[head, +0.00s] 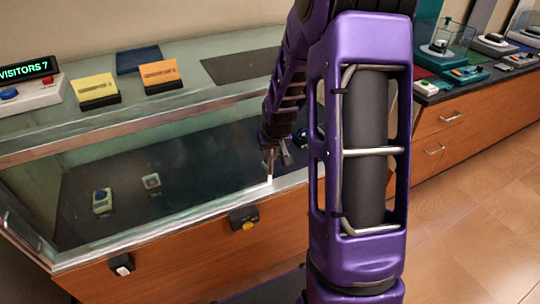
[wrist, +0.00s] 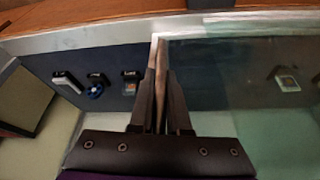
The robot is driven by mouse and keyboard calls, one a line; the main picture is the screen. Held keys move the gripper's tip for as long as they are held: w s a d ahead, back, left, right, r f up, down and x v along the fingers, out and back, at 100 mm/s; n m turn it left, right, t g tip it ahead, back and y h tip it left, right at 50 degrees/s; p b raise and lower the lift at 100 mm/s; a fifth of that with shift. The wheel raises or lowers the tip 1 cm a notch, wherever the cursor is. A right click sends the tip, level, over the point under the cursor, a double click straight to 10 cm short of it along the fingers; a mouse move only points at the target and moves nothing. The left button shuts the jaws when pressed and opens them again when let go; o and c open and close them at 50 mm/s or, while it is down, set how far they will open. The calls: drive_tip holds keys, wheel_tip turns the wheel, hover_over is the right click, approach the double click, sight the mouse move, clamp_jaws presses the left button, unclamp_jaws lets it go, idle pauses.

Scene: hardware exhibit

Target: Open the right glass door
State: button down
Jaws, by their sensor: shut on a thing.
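The display case has a glass front; a glass pane (head: 205,155) shows across its left part in the head view. In the wrist view a hazy glass pane (wrist: 225,75) lies to the right of my gripper (wrist: 158,62), and the area to the left looks clear of glass. My gripper (head: 277,158) is at the case front, its fingers closed together on the pane's upright edge. A pale bright strip shows at this edge by the fingertips. My arm hides the right part of the case in the head view, so the right door's full extent is hidden.
Small devices stand on the case's dark floor, including a green one (head: 102,201). Signs and a visitor counter (head: 28,70) stand on top. Wooden drawers (head: 450,135) are at right.

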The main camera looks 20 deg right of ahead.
idle(0.4)
drive_tip(key=c, duration=1.2)
unclamp_jaws()
drive_tip(key=shift+o, duration=0.2)
drive_tip(key=shift+r, duration=0.1)
drive_tip(key=p+v, duration=0.3)
drive_tip(key=v, duration=1.4)
drive_tip(key=shift+r, duration=0.2)
drive_tip(key=shift+p, duration=0.3)
